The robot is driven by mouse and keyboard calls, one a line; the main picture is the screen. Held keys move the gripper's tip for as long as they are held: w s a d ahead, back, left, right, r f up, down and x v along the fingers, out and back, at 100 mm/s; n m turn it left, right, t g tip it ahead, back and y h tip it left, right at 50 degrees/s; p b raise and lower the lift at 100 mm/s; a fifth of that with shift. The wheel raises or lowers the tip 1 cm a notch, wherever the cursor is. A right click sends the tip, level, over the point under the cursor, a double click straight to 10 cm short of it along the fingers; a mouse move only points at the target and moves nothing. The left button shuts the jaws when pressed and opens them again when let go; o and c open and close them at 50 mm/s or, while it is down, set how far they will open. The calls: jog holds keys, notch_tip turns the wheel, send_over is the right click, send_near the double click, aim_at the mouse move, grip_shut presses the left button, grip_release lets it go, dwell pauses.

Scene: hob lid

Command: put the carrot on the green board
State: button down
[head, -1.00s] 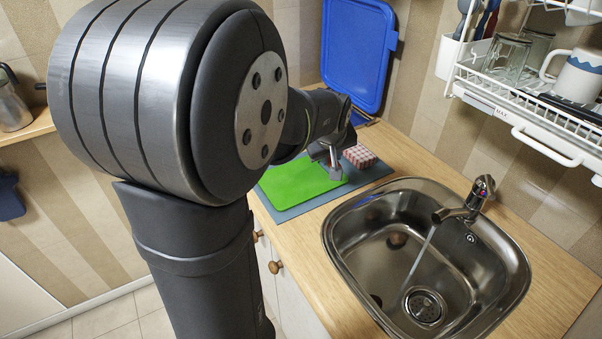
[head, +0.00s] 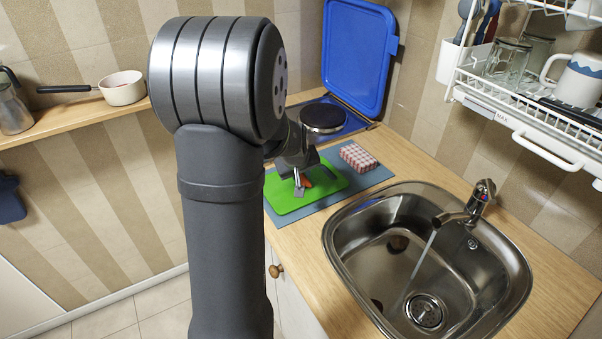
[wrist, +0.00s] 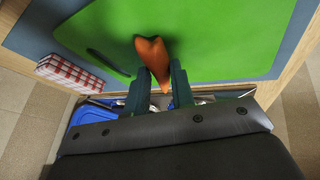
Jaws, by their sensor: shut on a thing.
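The carrot (wrist: 153,55) is orange and held between the two fingers of my gripper (wrist: 160,82) in the wrist view. In the head view a small orange part of the carrot (head: 307,181) shows beside my gripper (head: 299,188). The green board (head: 327,179) lies on a blue-grey mat on the counter. The carrot and my fingers are over the board, which also fills the top of the wrist view (wrist: 230,35). I cannot tell whether the carrot touches the board.
A red-and-white checked block (head: 358,157) lies on the mat (head: 378,176) to the right of the board. The hob (head: 322,117) with its raised blue lid (head: 357,50) is behind. The sink (head: 430,265) with running water is at right. A dish rack (head: 530,100) hangs above.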

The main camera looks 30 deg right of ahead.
jog(key=shift+f, duration=0.15)
jog(key=c, duration=1.2)
grip_release()
jog(key=shift+c, duration=0.2)
jog(key=v, duration=1.2)
jog(key=shift+r, duration=0.2)
jog(key=x, duration=1.2)
jog(key=shift+f, duration=0.2)
jog(key=shift+r, duration=0.15)
